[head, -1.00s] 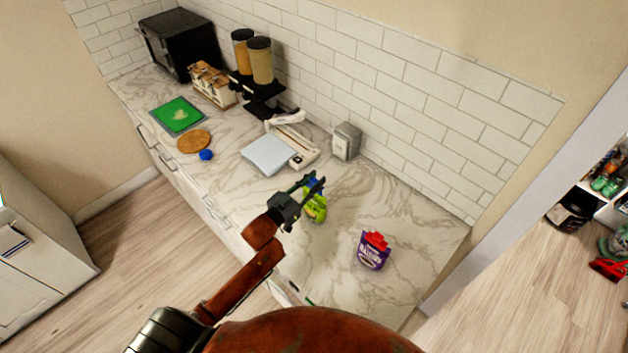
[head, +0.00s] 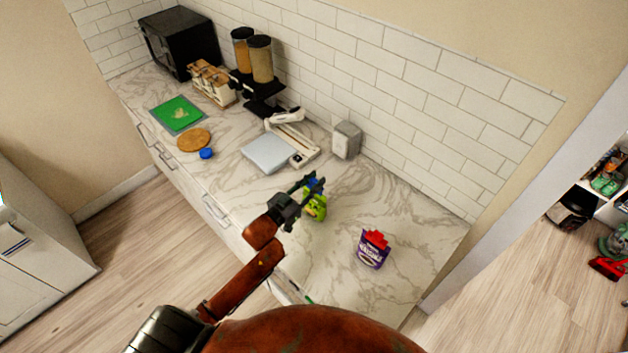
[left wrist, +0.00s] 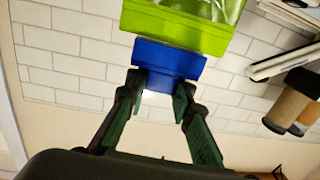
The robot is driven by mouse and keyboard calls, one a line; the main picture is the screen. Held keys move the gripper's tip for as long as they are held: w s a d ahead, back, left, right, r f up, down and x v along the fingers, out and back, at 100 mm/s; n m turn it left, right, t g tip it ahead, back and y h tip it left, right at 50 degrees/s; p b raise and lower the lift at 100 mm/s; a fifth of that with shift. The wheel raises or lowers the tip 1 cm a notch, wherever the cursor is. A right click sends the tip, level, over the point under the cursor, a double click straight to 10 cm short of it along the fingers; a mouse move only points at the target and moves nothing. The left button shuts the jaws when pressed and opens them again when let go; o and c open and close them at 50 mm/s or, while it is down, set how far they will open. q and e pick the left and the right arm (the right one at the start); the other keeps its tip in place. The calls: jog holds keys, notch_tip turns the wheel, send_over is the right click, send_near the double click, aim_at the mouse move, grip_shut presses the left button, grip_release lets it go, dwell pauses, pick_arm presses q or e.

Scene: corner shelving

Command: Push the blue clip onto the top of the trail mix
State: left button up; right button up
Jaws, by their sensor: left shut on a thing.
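The blue clip (left wrist: 165,62) is between the fingers of my left gripper (left wrist: 158,90) in the left wrist view. A green bag (left wrist: 180,28), apparently the trail mix, is directly beyond the clip, and the clip's far edge meets the bag's edge. I cannot tell how far the clip is seated on it. In the head view my left gripper (head: 311,184) is at the top of the green bag (head: 316,207), which stands on the counter. Only a little blue of the clip (head: 314,186) shows there.
A purple bag (head: 370,254) with a red top (head: 376,237) stands to the right on the marble counter (head: 330,265). A white sealer-like device (head: 270,153) and a grey box (head: 346,140) are behind. A small blue item (head: 206,153) lies by a round brown board (head: 194,140).

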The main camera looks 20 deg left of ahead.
pick_arm(q)
jog(key=shift+f+b, duration=0.4)
jog(key=shift+f, duration=0.65)
jog(key=o, duration=0.9)
jog(key=v, duration=1.2)
